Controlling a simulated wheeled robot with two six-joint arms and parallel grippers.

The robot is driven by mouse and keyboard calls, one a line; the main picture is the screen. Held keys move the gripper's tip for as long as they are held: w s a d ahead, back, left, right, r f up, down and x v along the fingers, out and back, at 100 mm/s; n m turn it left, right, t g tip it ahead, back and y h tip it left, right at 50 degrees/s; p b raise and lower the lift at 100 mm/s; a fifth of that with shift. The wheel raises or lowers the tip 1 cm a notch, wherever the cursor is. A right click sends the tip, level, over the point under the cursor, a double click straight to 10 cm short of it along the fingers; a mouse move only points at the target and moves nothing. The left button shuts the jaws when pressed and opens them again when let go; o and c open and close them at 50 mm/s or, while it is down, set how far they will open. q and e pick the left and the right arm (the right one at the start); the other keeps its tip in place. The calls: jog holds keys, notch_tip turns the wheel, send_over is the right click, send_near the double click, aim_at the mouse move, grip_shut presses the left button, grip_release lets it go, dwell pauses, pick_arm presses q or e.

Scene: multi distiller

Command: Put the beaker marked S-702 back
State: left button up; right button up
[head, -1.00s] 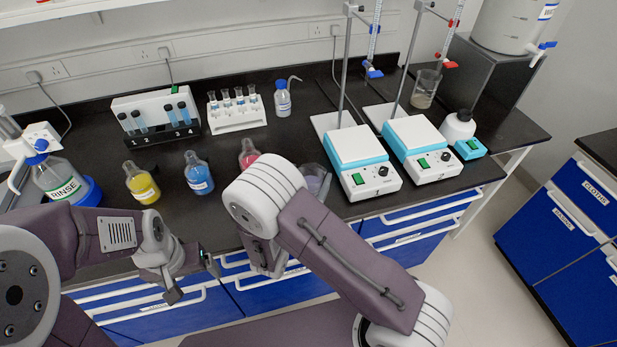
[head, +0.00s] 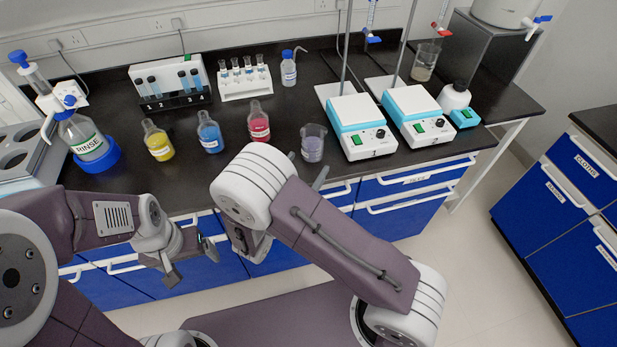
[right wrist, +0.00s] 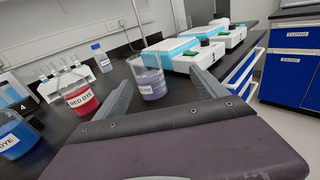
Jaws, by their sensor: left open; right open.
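A glass beaker (head: 313,143) with pale purple contents and a white label stands upright near the bench's front edge, left of the hotplates. It also shows in the right wrist view (right wrist: 149,82); its label is too small to read. A second beaker (head: 425,62) with greyish contents stands at the back right under a burette; no mark is legible on it. My right gripper (right wrist: 160,80) is open, with the purple beaker beyond and between its fingertips, not gripped. In the head view my arm mostly hides this gripper. My left gripper (head: 190,262) is open and empty, in front of the bench.
Yellow (head: 158,143), blue (head: 209,135) and red (head: 258,124) dye flasks stand left of the purple beaker; the red one is close to it. Two hotplates (head: 362,128) (head: 418,116) stand right. Blue drawers (head: 410,210) lie below the bench edge.

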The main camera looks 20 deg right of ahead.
jog(key=s+d+f+m+g, duration=0.2)
jog(key=s+d+m+g, duration=0.8)
jog(key=s+d+g, duration=0.15)
jog(key=s+f+m+g+y, duration=0.3)
jog(key=s+m+g+y, duration=0.1)
jog(key=s+m, duration=0.2)
jog(key=w+a+r+m+t+y, duration=0.1)
jog(key=a+m+t+y, duration=0.2)
jog(key=a+m+y, duration=0.3)
jog(key=m+y, duration=0.1)
jog(key=m, duration=0.4)
jog(key=shift+w+a+r+m+t+y, duration=0.15)
jog(key=shift+w+a+m+t+y, duration=0.1)
jog(key=shift+m+t+y, duration=0.15)
notch_tip(320, 180, up, 4)
jog(key=p, duration=0.4)
jog(key=shift+s+r, duration=0.1)
